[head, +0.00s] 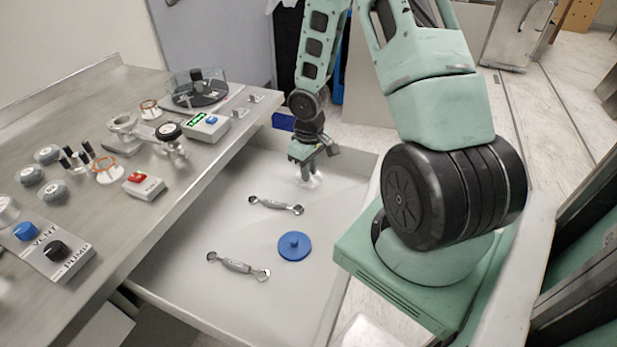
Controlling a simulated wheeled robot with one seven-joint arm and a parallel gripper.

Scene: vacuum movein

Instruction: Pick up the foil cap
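A small, pale, shiny thing that looks like the foil cap (312,182) is in the white tray (200,275), near its far end. My gripper (312,167) points down right above it, with its fingers at or very near its top. The fingers are small and partly merge with the cap in this view. I cannot tell whether they touch it or are closed on it.
Two wrenches (276,205) (238,265) and a blue lidded disc (294,246) lie in the tray nearer to me. Bare tray floor surrounds the cap.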

